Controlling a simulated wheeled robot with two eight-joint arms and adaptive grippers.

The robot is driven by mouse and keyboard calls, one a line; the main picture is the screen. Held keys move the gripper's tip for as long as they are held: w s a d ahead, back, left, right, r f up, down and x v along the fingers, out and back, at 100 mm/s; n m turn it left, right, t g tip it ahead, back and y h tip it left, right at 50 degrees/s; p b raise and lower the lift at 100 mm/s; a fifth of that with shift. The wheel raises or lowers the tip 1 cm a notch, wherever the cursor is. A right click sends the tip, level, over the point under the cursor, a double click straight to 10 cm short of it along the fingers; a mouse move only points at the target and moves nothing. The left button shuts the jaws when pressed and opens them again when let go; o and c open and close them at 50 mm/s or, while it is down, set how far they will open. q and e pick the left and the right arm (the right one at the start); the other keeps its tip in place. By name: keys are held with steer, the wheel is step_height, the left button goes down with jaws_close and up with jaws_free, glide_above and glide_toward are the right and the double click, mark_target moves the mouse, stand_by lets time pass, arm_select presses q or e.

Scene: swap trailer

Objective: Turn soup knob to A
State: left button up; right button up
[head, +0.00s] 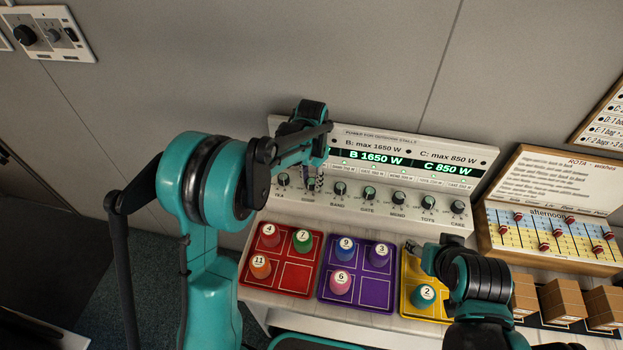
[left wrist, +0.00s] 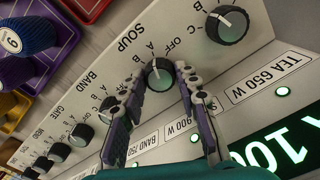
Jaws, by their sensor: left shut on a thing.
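The soup knob (left wrist: 158,75) is a small round dark knob on the white power panel (head: 480,160). In the left wrist view it sits between the two fingers of my left gripper (left wrist: 158,88), which is shut on it. A light pointer mark on the knob faces the SOUP lettering side, near the A; its exact setting is hard to read. In the head view my left gripper (head: 314,185) covers this knob. My right gripper (head: 424,256) hangs over the yellow tray (head: 412,268); its finger opening is unclear.
The tea knob (head: 283,180) and band knob (head: 340,188) flank the soup knob closely. The green display (head: 395,162) reads B 1650 W and C 850 W. Red (head: 298,275) and purple (head: 374,294) trays with numbered pegs stand below. Boxes (head: 562,302) are at right.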

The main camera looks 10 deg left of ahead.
mark_target(312, 182)
arm_select(q)
steer(key=o, duration=1.2)
steer(key=shift+c, duration=0.2)
step_height(312, 182, up, 12)
